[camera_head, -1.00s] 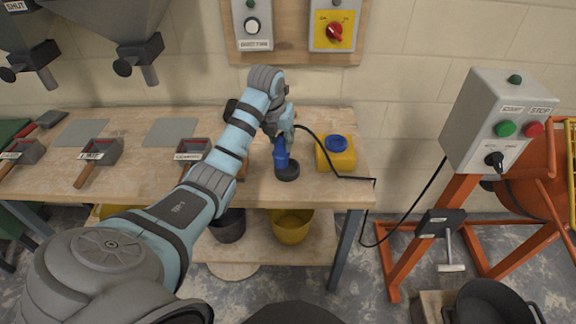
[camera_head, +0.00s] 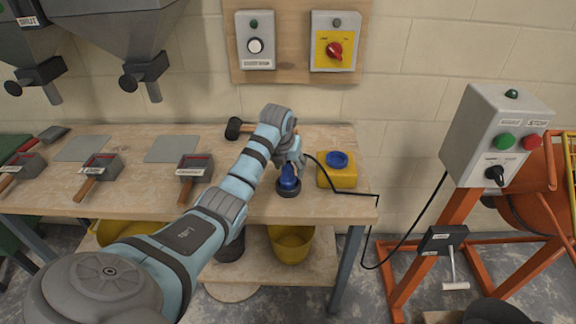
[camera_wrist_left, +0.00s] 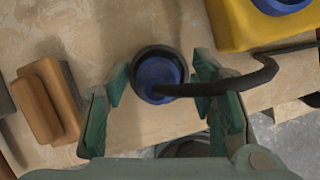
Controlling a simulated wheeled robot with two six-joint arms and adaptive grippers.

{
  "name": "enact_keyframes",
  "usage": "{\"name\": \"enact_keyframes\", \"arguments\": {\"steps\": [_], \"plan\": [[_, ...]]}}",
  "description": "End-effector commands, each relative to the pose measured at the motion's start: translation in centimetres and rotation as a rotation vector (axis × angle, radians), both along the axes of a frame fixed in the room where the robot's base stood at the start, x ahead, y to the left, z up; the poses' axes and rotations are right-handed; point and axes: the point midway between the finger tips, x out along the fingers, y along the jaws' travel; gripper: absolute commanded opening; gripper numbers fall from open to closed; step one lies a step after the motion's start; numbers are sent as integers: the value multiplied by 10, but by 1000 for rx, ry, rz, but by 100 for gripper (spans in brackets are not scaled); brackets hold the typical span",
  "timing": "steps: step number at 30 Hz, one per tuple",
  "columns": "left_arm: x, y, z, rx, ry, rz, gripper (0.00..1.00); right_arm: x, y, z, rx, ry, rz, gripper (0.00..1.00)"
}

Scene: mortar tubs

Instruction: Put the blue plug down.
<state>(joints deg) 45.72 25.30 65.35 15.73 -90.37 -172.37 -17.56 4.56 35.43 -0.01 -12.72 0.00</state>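The blue plug (camera_head: 289,180) stands in a round black holder (camera_head: 288,192) near the front right of the wooden bench. In the left wrist view the plug (camera_wrist_left: 158,76) sits within the dark ring, and its black cable (camera_wrist_left: 225,86) leads off to the right. My left gripper (camera_head: 290,164) is low over the plug. In the left wrist view its two green fingers (camera_wrist_left: 160,84) are open, one on each side of the plug, with a gap on both sides. My right gripper is not in view.
A mallet (camera_head: 236,129) lies behind my arm. A tool with a wooden handle (camera_head: 192,170) lies to the left. The cable hangs past the bench's right edge.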

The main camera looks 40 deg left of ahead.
Motion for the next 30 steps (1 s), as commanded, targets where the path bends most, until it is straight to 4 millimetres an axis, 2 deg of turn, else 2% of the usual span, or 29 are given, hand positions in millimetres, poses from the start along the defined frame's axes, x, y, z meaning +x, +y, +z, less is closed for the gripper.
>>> {"name": "enact_keyframes", "arguments": {"steps": [5, 8, 11, 21, 25, 30], "plan": [[0, 1, 1, 1, 0, 1, 51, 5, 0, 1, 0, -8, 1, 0], [0, 1, 8, 1, 0, 1, 51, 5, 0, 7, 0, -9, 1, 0], [-5, -1, 22, 3, -3, -1, 51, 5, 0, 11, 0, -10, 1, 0], [-37, -12, 103, 2, -3, 0, 51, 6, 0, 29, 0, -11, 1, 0], [-43, -15, 116, 1, -1, -1, 51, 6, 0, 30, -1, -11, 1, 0], [-44, -15, 117, 1, 0, 0, 51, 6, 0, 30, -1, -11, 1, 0]]}}
